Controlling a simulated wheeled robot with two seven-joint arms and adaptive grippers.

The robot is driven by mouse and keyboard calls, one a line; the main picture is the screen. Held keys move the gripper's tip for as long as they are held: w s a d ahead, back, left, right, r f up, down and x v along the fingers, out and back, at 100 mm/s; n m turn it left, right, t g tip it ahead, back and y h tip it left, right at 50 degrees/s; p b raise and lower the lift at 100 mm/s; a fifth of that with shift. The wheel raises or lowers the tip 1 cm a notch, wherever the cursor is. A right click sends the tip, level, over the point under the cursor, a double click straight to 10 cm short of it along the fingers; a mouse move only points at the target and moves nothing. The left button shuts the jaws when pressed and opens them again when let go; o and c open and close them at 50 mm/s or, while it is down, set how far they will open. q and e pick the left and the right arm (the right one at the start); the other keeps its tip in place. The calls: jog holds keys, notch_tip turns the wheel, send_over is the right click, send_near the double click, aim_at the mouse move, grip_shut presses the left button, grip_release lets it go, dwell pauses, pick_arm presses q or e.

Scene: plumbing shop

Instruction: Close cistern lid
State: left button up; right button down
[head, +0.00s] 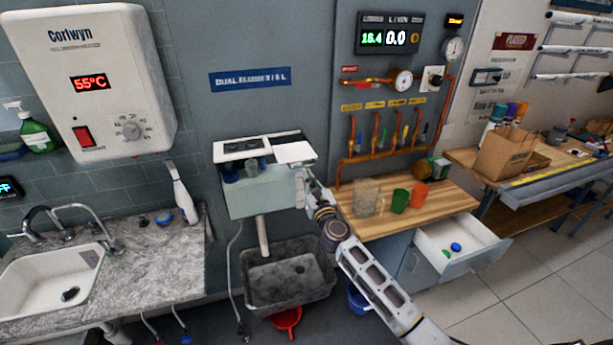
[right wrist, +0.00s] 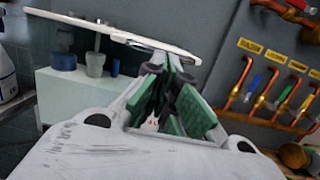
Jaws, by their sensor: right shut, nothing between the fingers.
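The cistern (head: 262,195) is a pale box on the grey wall, with blue and grey fittings (right wrist: 95,62) showing at its top. Its white lid (head: 293,153) stands above the box, with a gap beneath it. In the right wrist view the lid (right wrist: 115,33) is seen nearly edge-on and tilted, above the fittings. My right gripper (head: 300,172) is at the cistern's right side. In the wrist view its shut, empty fingertips (right wrist: 172,62) are at the lid's near right edge; whether they touch it I cannot tell. My left gripper is out of view.
A grey basin (head: 290,285) is under the cistern. On the right, a wooden counter (head: 440,205) holds a glass jug (head: 366,198), a green cup (head: 400,201) and an orange cup (head: 419,194). A drawer (head: 460,245) stands open. A white spray bottle (head: 183,195) stands left.

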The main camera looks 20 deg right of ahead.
jog(key=shift+w+r, duration=0.15)
jog(key=shift+w, duration=0.75)
jog(key=shift+w, duration=0.1)
